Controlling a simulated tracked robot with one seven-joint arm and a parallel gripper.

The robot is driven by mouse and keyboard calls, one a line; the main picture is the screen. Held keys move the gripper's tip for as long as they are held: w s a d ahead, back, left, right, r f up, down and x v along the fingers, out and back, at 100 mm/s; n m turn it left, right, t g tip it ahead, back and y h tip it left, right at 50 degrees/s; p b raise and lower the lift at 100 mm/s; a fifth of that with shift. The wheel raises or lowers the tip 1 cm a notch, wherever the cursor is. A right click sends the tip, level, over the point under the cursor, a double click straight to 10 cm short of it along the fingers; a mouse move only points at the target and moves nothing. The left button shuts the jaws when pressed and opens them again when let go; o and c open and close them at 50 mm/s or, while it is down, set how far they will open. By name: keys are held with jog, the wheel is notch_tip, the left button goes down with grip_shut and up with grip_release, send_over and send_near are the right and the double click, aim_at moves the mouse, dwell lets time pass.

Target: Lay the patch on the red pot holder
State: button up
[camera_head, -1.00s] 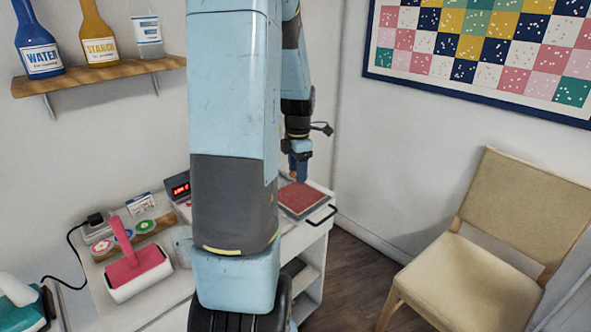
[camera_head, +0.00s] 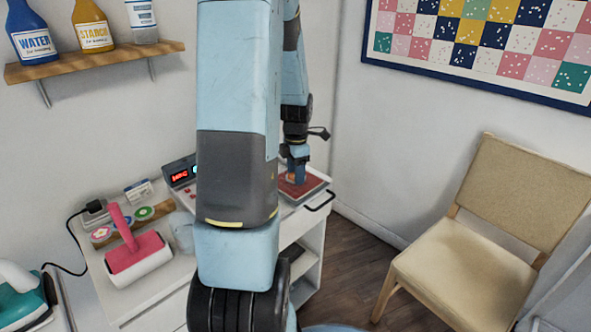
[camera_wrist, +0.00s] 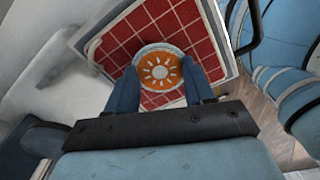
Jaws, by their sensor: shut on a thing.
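In the wrist view my gripper (camera_wrist: 162,92) is shut on the patch (camera_wrist: 160,73), a round orange piece with a pale sun design and a light rim. The patch is in front of the red pot holder (camera_wrist: 190,22), which has a pale grid of lines. I cannot tell whether the patch touches the pot holder. In the head view my gripper (camera_head: 297,172) is over the pot holder (camera_head: 313,184), pointing down. The patch is too small or hidden to make out there.
The pot holder lies on a white cabinet top with a black handle (camera_head: 320,201) at its right. A lit red display (camera_head: 180,175), a pink-handled roller (camera_head: 136,254) and a wooden strip with round patches (camera_head: 127,231) are to the left. A chair (camera_head: 470,240) stands at the right.

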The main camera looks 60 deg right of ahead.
jog(key=o, duration=1.1)
jog(key=shift+c, duration=0.2)
jog(key=shift+r, duration=0.1)
notch_tip(320, 180, up, 14)
jog(key=shift+f, duration=0.25)
jog(key=shift+d, duration=0.1)
